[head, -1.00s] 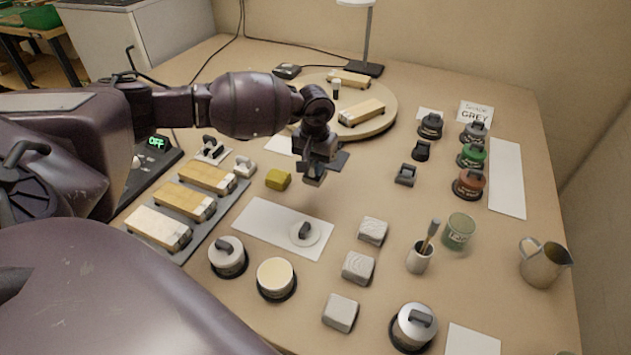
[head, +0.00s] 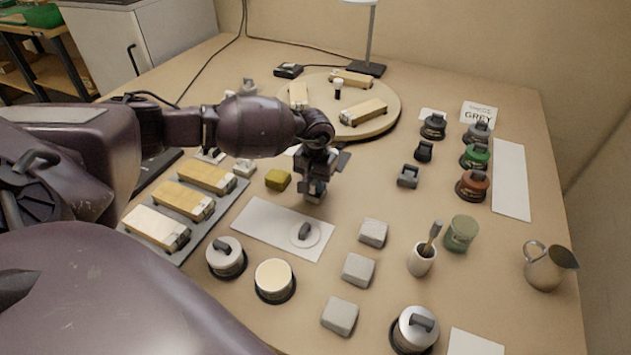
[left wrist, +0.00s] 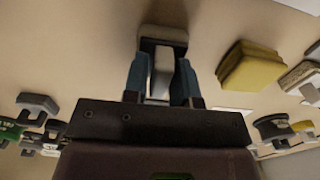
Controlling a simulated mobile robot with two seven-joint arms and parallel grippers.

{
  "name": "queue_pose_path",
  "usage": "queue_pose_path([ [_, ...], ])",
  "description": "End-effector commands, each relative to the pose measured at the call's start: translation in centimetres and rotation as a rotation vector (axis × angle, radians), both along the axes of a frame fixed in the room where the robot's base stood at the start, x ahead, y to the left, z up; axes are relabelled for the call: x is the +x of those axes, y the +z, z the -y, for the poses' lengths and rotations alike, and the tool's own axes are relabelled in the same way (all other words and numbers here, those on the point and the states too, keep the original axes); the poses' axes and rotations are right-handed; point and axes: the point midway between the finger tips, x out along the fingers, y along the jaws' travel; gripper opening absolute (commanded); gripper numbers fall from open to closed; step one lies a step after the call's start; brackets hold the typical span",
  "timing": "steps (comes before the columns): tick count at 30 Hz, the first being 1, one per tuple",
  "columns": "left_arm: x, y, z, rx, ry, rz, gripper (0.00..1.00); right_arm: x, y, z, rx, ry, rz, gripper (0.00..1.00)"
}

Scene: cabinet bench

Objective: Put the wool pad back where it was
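My left gripper (head: 314,188) is low over the middle of the bench, just behind the white sheet. In the left wrist view its two blue fingers (left wrist: 161,82) are closed on the pale upright grip of a small block with a wider grey-brown end (left wrist: 163,36). I take this block to be the wool pad; in the head view its grey end (head: 314,198) shows under the fingers. I cannot tell whether it touches the bench. My right gripper is not in view.
A yellow block (head: 278,180) sits close left of the gripper. The white sheet (head: 262,222) with a round lid lies in front. Grey blocks (head: 373,233) stand to the right, the round turntable (head: 385,118) behind. Bare bench lies right of the gripper.

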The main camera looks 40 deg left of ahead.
Motion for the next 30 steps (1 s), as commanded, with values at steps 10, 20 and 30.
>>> queue_pose_path([
  [10, 0.0, 0.1, 0.0, 0.0, 0.0, -0.001, 0.42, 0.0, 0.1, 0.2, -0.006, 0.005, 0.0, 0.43],
  [20, 0.1, 4.4, 0.0, 0.001, -0.002, 0.006, 0.42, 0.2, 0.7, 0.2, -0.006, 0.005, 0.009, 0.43],
  [30, 0.0, 10.4, 0.0, 0.0, -0.001, 0.003, 0.42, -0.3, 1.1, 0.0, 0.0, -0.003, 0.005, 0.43],
])
